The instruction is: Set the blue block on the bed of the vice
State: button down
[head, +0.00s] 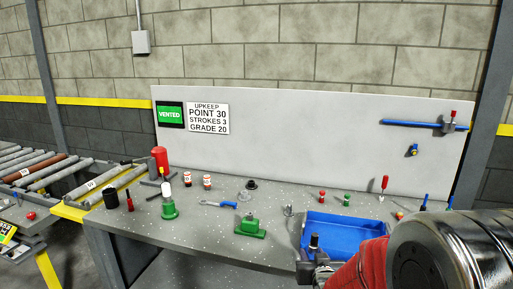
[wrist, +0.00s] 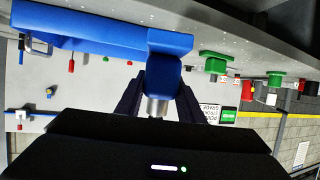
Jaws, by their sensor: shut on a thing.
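In the wrist view, which looks upside down, my gripper (wrist: 157,105) is shut on a blue block (wrist: 163,74). A silver round part (wrist: 156,108) shows between the fingers. In the head view my gripper (head: 314,262) is low, at the left front corner of a blue tray; the block cannot be made out there. I see no clear vice. A green piece with a flat base (head: 250,228) stands on the bench left of my gripper and may be the vice, but I cannot tell.
The blue tray (head: 343,226) lies on the grey bench (head: 200,237). A roller conveyor (head: 40,178) is at far left. A grey board (head: 300,140) rises behind.

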jog(key=shift+a+r, duration=0.1)
jog(key=shift+a, duration=0.65)
jog(key=s+f, duration=0.1)
jog(key=f, duration=0.1)
jog(key=s+f, duration=0.4)
jog(key=shift+f, duration=0.15)
